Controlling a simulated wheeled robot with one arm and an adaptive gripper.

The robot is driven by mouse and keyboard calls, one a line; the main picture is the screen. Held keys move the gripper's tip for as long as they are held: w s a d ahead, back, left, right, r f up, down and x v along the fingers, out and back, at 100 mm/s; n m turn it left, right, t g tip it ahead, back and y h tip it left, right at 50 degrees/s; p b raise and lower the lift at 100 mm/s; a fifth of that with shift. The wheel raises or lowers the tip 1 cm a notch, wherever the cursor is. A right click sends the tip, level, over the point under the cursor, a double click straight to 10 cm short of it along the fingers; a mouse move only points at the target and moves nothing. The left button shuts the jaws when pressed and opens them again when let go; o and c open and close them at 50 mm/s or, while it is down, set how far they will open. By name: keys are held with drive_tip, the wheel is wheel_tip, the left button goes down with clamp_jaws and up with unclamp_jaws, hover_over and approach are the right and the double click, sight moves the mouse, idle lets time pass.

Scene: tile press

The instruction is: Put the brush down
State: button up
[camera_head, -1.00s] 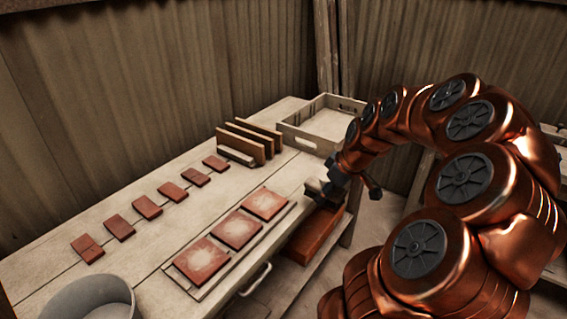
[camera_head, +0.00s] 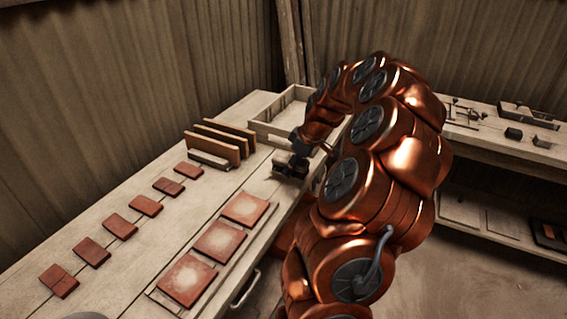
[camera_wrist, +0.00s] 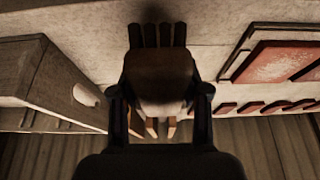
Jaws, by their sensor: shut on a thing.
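My gripper (camera_head: 294,158) is over the right part of the workbench, between the open wooden tray and the board of large tiles. In the wrist view my gripper (camera_wrist: 159,108) is shut on the brush (camera_wrist: 160,75), a brown wooden block with dark bristle-like strips at its far end. The brush lies between both fingers. In the head view it is small and dark, partly hidden by the gripper. I cannot tell whether the brush touches the workbench top (camera_head: 236,178).
The wooden tray (camera_head: 262,127) stands at the back, a rack of upright boards (camera_head: 218,140) left of the gripper. A board (camera_head: 166,301) holds three large dusty tiles (camera_head: 220,240). Several small tiles (camera_head: 146,205) lie in a row. A second bench (camera_head: 480,137) stands at right.

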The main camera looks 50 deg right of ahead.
sight(283, 156)
drive_tip(key=shift+w+d+f+p, duration=0.1)
drive_tip(key=shift+w+d+p, duration=0.15)
drive_tip(key=shift+w, duration=0.65)
drive_tip(key=shift+w+d+f+p, duration=0.15)
drive_tip(key=shift+w+d, duration=0.1)
drive_tip(key=shift+w, duration=0.65)
drive_tip(key=shift+w+d+r+p, duration=0.1)
drive_tip(key=shift+w+d+p, duration=0.15)
drive_tip(key=shift+w, duration=0.65)
wheel_tip(283, 156, down, 4)
drive_tip(key=shift+s+r+p, duration=0.1)
drive_tip(key=shift+r+p, duration=0.05)
drive_tip(key=shift+p, duration=0.4)
drive_tip(key=shift+a+f+b, duration=0.1)
drive_tip(key=shift+f+b, duration=0.4)
drive_tip(key=shift+b, duration=0.15)
drive_tip(key=shift+s+f, duration=0.1)
drive_tip(key=o, duration=1.1)
drive_tip(key=shift+f, duration=0.1)
drive_tip(key=shift+r, duration=0.2)
